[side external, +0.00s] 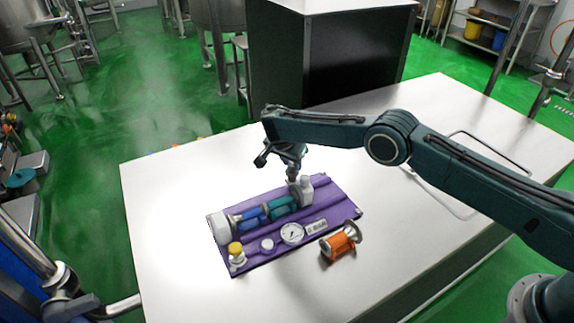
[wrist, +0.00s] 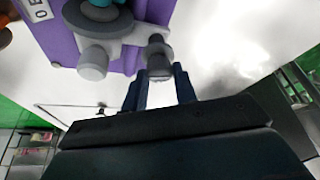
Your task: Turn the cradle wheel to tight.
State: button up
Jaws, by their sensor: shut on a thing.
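The cradle wheel (wrist: 122,33) shows in the wrist view as a grey disc at the end of the cradle, with a dark grey handle (wrist: 158,58) standing out from its rim. My gripper (wrist: 160,86) is shut on this handle, one finger on each side of its tip. In the side view my gripper (side external: 291,174) reaches down to the wheel at the far right end of the cradle. The cradle holds a blue and teal pipe piece (side external: 282,207) on a purple board (side external: 327,208). My gripper hides part of the wheel there, and I see no clear tightness mark.
On the board are a round gauge (side external: 292,233), a small label plate (side external: 316,226), a yellow-topped fitting (side external: 236,254) and a white block (side external: 305,187). An orange pipe piece (side external: 340,243) lies by the board's front right edge. The white table (side external: 410,245) is mostly clear.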

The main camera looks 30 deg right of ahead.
jog(key=o, duration=1)
jog(key=shift+v, duration=3.8)
